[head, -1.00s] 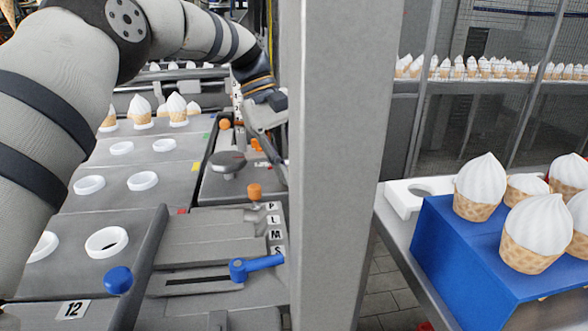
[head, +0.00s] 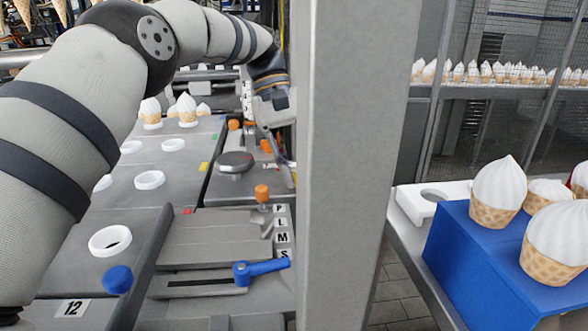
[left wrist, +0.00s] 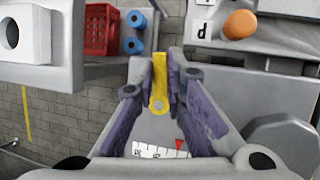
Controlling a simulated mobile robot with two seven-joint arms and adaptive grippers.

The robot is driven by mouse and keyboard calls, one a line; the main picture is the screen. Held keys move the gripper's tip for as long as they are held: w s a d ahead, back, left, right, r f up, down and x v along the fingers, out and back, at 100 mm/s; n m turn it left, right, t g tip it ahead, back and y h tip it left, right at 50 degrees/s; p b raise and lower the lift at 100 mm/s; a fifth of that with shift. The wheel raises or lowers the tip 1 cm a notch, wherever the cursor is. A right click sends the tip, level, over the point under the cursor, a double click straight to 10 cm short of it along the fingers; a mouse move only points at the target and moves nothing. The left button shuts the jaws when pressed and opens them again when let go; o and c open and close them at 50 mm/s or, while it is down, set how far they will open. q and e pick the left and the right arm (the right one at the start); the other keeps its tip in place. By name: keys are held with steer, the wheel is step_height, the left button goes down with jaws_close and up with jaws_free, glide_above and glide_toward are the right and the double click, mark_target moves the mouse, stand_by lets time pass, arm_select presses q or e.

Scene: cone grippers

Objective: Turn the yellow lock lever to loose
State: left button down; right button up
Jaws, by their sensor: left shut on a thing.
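The yellow lock lever (left wrist: 159,98) shows in the left wrist view, upright in the picture with a round pivot at its lower end. My left gripper (left wrist: 158,68) is shut on the lever, one purple-padded finger on each side. Below it are a white scale strip (left wrist: 158,151) and a small red pointer (left wrist: 179,144). In the head view my left gripper (head: 272,112) reaches down beside the grey pillar, which hides part of it. The lever cannot be made out there. My right gripper is in neither view.
A grey pillar (head: 352,170) stands close on the right. A blue handle (head: 262,270), orange knobs (head: 262,193) and a round dark knob (head: 236,162) stick up from the machine. A blue stand (head: 470,255) with ice-cream cones is at the right.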

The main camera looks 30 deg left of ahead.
arm_select(q)
steer(key=c, duration=1.9)
jaws_free()
